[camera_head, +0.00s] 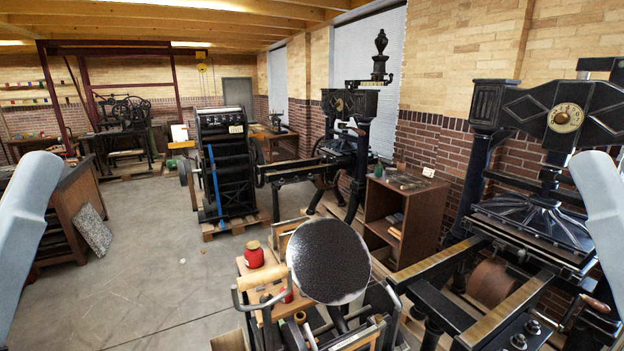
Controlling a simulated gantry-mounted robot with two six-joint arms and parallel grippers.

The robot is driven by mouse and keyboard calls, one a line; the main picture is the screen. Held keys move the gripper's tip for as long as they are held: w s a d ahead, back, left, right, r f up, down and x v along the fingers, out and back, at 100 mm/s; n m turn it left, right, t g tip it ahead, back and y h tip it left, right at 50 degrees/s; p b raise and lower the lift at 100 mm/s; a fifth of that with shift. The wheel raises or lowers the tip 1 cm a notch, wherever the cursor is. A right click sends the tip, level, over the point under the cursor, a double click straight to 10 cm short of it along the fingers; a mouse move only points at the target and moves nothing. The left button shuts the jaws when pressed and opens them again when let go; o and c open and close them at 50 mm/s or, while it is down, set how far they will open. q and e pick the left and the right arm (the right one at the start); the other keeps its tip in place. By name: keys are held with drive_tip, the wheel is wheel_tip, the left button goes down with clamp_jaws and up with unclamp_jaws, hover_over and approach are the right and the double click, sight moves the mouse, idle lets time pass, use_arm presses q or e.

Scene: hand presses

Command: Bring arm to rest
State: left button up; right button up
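My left arm shows only as a pale grey link along the left edge of the head view. My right arm shows as a similar link along the right edge. Both grippers lie outside the picture, so I cannot see whether they are open, shut or holding anything. No part of either arm visibly touches a press or a table.
A hand press with a round dark disc (328,261) stands close in front, beside a red jar (254,255). A large black iron press (540,215) fills the right. A wooden cabinet (70,210) stands at left. The concrete floor (150,270) is open at centre left.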

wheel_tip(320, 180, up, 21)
drive_tip(key=p, duration=1.7)
drive_tip(key=shift+p, duration=0.4)
